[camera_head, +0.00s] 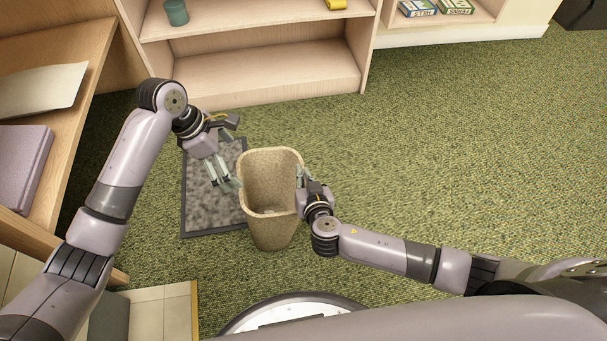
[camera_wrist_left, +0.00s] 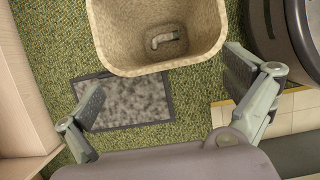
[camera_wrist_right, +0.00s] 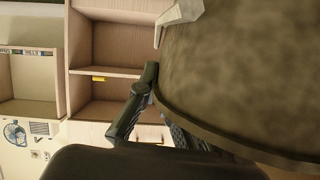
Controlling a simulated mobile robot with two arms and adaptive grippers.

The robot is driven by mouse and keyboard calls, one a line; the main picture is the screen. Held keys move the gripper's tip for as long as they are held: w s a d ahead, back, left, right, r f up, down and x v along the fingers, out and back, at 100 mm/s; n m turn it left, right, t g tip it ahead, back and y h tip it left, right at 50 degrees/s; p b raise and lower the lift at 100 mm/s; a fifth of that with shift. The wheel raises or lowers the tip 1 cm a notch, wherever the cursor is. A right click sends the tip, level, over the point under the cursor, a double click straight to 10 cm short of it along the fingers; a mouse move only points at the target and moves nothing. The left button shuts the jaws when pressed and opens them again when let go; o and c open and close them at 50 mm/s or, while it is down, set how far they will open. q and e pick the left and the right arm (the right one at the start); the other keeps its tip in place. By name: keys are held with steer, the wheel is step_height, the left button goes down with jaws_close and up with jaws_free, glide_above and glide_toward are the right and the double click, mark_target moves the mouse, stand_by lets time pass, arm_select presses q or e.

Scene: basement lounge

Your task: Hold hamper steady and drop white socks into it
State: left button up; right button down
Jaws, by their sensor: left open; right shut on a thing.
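The hamper (camera_head: 272,233) is a tan, speckled, open-topped bin standing upright on the green carpet. In the left wrist view the hamper (camera_wrist_left: 115,40) shows its inside, where the white socks (camera_wrist_left: 163,40) lie on the floor of the bin. My left gripper (camera_head: 228,183) is open and empty, just left of the hamper's rim; its spread fingers (camera_wrist_left: 165,88) also show in the left wrist view. My right gripper (camera_head: 302,184) is shut on the hamper's right rim. In the right wrist view the hamper's wall (camera_wrist_right: 245,70) fills the right side.
A dark-bordered grey mat (camera_head: 197,220) lies left of the hamper. A wooden shelf unit (camera_head: 255,85) stands behind, and a wooden desk or shelf (camera_head: 75,70) is at the left. Open carpet (camera_head: 450,150) lies to the right.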

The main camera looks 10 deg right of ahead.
steer(key=shift+s+f, duration=0.1)
steer(key=shift+f, duration=0.1)
arm_select(q)
steer(key=shift+a+r, duration=0.25)
steer(key=shift+r, duration=0.4)
arm_select(e)
steer(key=c, duration=1.7)
jaws_free()
steer(key=shift+r, duration=0.1)
steer(key=v, duration=1.1)
steer(key=shift+s+r, duration=0.25)
steer(key=shift+s, duration=0.1)
